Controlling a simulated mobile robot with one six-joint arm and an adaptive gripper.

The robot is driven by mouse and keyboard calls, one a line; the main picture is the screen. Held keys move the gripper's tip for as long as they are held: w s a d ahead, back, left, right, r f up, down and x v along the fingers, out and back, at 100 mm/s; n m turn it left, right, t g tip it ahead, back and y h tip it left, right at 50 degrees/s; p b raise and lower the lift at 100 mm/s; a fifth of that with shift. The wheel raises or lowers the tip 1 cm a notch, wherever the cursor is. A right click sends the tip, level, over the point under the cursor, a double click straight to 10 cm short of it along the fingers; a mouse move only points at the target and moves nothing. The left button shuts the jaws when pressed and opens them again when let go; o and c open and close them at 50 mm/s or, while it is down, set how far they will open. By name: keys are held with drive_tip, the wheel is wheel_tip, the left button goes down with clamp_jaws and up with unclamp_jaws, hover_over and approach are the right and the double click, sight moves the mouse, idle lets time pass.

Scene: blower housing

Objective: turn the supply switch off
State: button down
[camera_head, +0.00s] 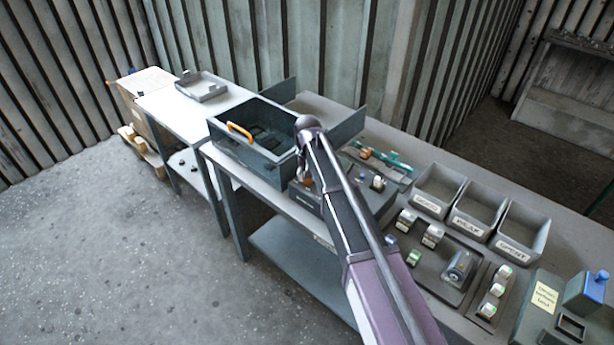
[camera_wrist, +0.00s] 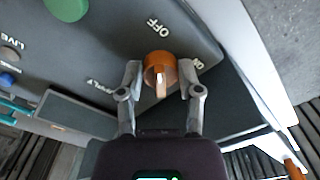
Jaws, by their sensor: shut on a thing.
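The supply switch is an orange round knob (camera_wrist: 158,59) with a paler ridge, on a dark grey panel (camera_wrist: 110,40) in the wrist view. The word OFF is printed beside it, and SUPPLY is printed on the side toward my gripper. Another label beside the knob is partly hidden by a finger. My gripper (camera_wrist: 160,76) has one finger on each side of the knob and is shut on it.
A green button (camera_wrist: 67,8) and a blue knob (camera_wrist: 7,79) near the word LIVE share the panel. An open grey box (camera_head: 265,165) with an orange handle (camera_head: 239,131) stands left of my gripper. Labelled bins (camera_head: 476,225) and a parts tray (camera_head: 437,270) are to the right.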

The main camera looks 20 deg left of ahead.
drive_tip(key=shift+c, duration=1.3)
unclamp_jaws()
drive_tip(key=shift+m, duration=0.4)
